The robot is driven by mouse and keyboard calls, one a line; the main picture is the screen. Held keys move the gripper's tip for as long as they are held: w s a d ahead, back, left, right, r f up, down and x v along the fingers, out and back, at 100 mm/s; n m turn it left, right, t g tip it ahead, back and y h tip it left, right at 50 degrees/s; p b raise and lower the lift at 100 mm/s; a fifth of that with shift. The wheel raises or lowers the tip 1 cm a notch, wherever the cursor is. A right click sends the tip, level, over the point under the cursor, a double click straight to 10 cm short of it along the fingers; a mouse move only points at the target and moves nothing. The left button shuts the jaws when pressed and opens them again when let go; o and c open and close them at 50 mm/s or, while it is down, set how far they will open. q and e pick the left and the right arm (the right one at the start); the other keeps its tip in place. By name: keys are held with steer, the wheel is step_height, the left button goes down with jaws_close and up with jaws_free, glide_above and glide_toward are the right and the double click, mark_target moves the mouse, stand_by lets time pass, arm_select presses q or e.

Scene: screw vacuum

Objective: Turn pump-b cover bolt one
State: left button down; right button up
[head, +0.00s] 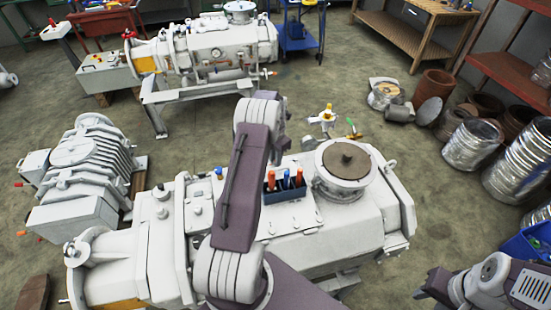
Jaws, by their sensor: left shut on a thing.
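A large pale grey vacuum pump (330,235) lies in front of me, with a round brown-topped port (346,160) at its right. I cannot read a label naming it pump-b, nor pick out bolt one of its cover. My left arm rises across the middle and hides part of the pump. My left gripper (284,143) is mostly hidden behind that arm, over the pump's far side. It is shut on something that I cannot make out.
A dark holder (285,188) with orange and blue handled tools sits on the pump. A second pump (205,50) stands behind and a ribbed machine (85,170) at left. Foil-wrapped rolls (470,145) and brown pots line the right. Floor (350,90) behind the pump is partly clear.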

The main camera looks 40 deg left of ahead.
arm_select(q)
steer(key=shift+s+d+f, duration=0.15)
steer(key=shift+s+f, duration=0.1)
steer(key=c, duration=1.4)
jaws_free()
steer(key=shift+o, duration=0.5)
steer(key=shift+w+r, duration=0.1)
steer(key=shift+w, duration=0.1)
steer(key=shift+r, duration=0.1)
step_height(320, 180, up, 9)
steer(key=shift+b, duration=0.35)
